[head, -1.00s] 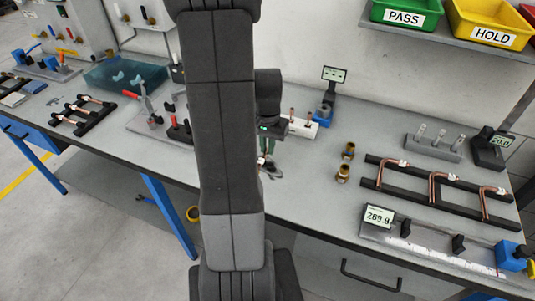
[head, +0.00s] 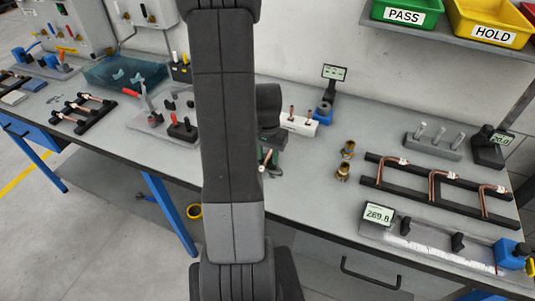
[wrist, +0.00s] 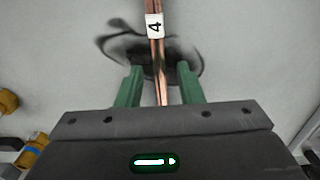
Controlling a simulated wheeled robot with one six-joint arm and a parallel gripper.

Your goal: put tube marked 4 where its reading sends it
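The copper tube marked 4 (wrist: 157,55) runs between the two green fingers of my gripper (wrist: 160,88) in the wrist view. Its white tag reads 4. A narrow gap seems to show beside each finger, but the tube travels with my gripper, so it looks held. In the head view my gripper (head: 270,158) is over the bench, partly hidden by my arm, with a bit of the tube (head: 265,160) showing. A display reading about 269.8 (head: 379,214) stands on the measuring fixture (head: 425,238). Green PASS (head: 406,14) and yellow HOLD (head: 492,22) bins are on the shelf.
A black rack (head: 400,190) with several tagged copper tubes is right. Two brass fittings (head: 345,160) stand beside it. A white block with copper pins (head: 299,125) and a small display (head: 334,73) are behind. A toggle clamp fixture (head: 150,118) is left.

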